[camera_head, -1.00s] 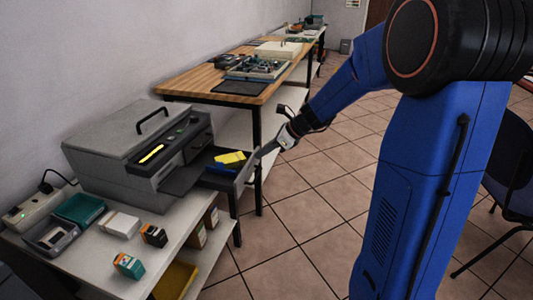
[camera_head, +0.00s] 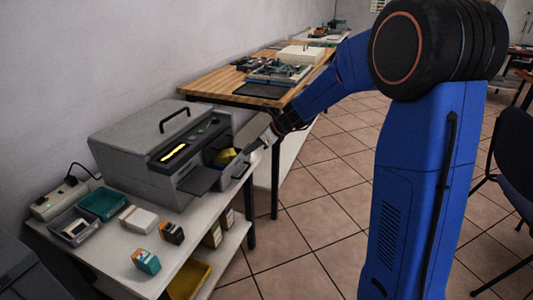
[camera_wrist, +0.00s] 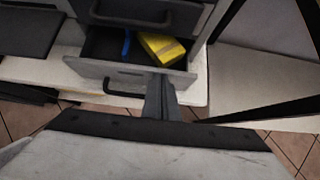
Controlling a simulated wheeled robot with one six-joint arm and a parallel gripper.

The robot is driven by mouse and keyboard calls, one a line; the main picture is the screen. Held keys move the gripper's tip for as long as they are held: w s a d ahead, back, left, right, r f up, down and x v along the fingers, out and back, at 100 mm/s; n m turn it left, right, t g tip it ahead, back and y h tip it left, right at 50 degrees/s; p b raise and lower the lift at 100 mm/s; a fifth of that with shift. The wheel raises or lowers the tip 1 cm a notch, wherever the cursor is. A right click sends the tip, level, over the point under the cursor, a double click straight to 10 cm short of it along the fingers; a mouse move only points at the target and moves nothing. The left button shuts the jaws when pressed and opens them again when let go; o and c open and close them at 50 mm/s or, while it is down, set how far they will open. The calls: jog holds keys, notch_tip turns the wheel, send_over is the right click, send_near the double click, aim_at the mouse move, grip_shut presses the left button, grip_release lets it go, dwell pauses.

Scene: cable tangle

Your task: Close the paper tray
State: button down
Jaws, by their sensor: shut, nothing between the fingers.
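The grey printer (camera_head: 160,150) stands on the white table against the wall. Its paper tray (camera_head: 232,172) sticks out a little at the right front; the wrist view shows its grey front panel (camera_wrist: 90,70) with a dark handle. A yellow block (camera_wrist: 162,48) and a blue item (camera_wrist: 127,42) lie inside the tray. My gripper (camera_head: 262,143) is shut and empty, at the right part of the tray front. In the wrist view its dark fingers (camera_wrist: 160,98) reach to the panel and seem to touch it; exact contact is hard to tell.
A white box (camera_head: 140,219), ink cartridges (camera_head: 147,261) and a teal tray (camera_head: 103,203) stand on the table in front of the printer. A wooden workbench (camera_head: 225,88) with electronics stands behind. Tiled floor is free to the right; a dark chair (camera_head: 515,160) stands at the far right.

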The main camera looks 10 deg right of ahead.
jog(key=w+a, duration=0.2)
jog(key=a, duration=0.1)
jog(key=w+a, duration=0.2)
jog(key=shift+a+r, duration=0.1)
jog(key=shift+a, duration=0.15)
jog(key=shift+d, duration=0.1)
